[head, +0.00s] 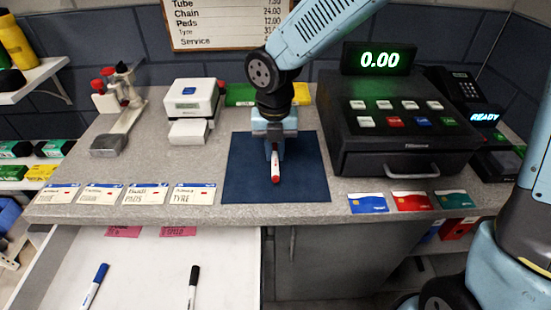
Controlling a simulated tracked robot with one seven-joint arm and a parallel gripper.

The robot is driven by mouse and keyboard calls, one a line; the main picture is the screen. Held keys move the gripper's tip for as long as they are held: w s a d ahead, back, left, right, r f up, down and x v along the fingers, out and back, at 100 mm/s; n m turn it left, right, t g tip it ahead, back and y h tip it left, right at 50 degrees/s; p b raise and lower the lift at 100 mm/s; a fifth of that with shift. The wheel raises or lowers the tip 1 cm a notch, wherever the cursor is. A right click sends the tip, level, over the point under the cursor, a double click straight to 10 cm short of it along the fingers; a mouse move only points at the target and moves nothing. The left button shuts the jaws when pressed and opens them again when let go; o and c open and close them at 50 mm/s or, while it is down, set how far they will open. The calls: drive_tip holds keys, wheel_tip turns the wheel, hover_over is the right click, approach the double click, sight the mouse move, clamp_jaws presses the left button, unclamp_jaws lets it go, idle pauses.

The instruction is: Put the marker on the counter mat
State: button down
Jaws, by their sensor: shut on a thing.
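A marker (275,168) with a white body and a red end is held upright, slightly tilted, in my gripper (274,150). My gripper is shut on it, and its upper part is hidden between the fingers. The dark blue counter mat (243,186) lies on the grey counter, and the marker shows in front of it. I cannot tell whether the red tip touches the mat. Two other markers, a blue one (95,286) and a black one (191,289), lie in the open white drawer below.
A cash register (390,140) stands right of the mat, and a white label printer (190,103) stands left. Cards (367,203) and labels (195,194) line the counter's front edge. The open drawer (140,270) juts out below. Bare counter shows left of the mat.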

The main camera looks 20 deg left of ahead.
sight(275, 153)
drive_tip(key=shift+w+f, duration=0.15)
drive_tip(key=shift+f, duration=1.5)
drive_tip(key=c, duration=1.1)
unclamp_jaws()
drive_tip(key=shift+f, duration=0.1)
wheel_tip(275, 153, up, 12)
